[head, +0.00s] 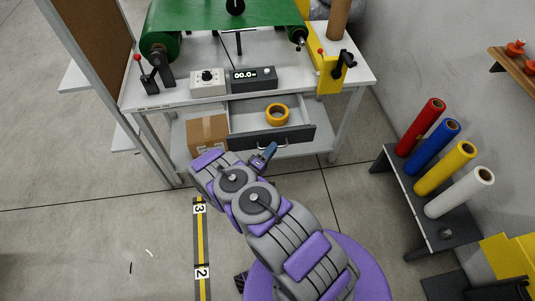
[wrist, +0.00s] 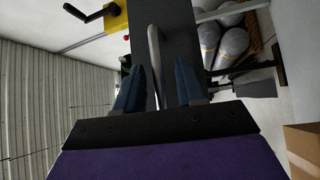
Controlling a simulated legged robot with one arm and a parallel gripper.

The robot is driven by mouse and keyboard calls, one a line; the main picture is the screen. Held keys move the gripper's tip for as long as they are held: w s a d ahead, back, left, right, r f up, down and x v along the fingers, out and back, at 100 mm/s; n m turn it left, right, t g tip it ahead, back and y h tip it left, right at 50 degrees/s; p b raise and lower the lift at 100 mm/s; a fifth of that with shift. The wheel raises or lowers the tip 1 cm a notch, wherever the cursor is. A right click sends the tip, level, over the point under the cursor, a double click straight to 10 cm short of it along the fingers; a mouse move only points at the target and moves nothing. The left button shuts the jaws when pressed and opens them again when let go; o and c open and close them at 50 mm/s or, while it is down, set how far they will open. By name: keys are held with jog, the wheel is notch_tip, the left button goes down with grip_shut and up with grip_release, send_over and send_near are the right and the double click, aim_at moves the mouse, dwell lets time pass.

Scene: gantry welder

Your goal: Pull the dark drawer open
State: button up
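The dark drawer (head: 297,135) under the white workbench stands out from the bench, with its light interior showing and a yellow tape roll (head: 278,114) inside. A metal bar handle (head: 280,146) is on its dark front. My gripper (head: 268,152) is at the handle, just in front of the drawer. In the wrist view, the handle (wrist: 154,50) runs between the two blue fingers of my gripper (wrist: 158,72). The fingers are apart, with gaps on both sides of the handle. The dark drawer front (wrist: 180,40) lies beyond them.
A cardboard box (head: 207,135) sits on the lower shelf, left of the drawer. The workbench (head: 190,105) carries a green roll (head: 210,14) and control boxes (head: 253,78). A rack of coloured rolls (head: 440,150) stands at the right. The floor left of my arm is mostly clear.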

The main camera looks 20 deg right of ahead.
jog(key=p+v, duration=0.1)
jog(key=v, duration=1.6)
jog(key=shift+s+a+p, duration=0.15)
jog(key=shift+p, duration=0.2)
